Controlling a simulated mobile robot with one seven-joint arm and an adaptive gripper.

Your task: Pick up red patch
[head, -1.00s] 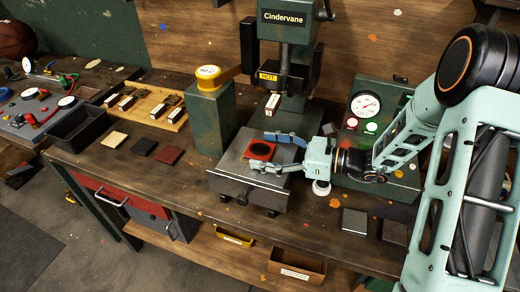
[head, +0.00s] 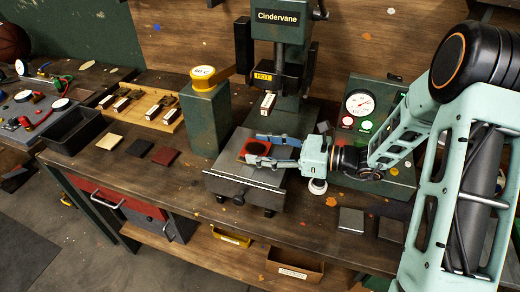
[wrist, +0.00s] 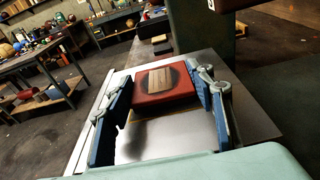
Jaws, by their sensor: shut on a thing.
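The red patch (head: 256,149) is a flat red square with a dark, scorched-looking ring on top, at the metal plate of the green press. In the wrist view the red patch (wrist: 150,97) has a tan, wood-like piece or area at its middle. My gripper (head: 252,149) reaches in from the right, with its blue-grey fingers along two opposite sides of the patch. In the wrist view my gripper (wrist: 164,76) is shut on the patch, one finger at its left and one at its right. I cannot tell whether the patch is off the plate.
The green press (head: 287,60) rises just behind the plate (head: 232,178). A green post with a yellow cap (head: 203,77) stands at left. A gauge box (head: 365,115) is behind my wrist. Tan, black and dark red squares (head: 165,157) lie farther left.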

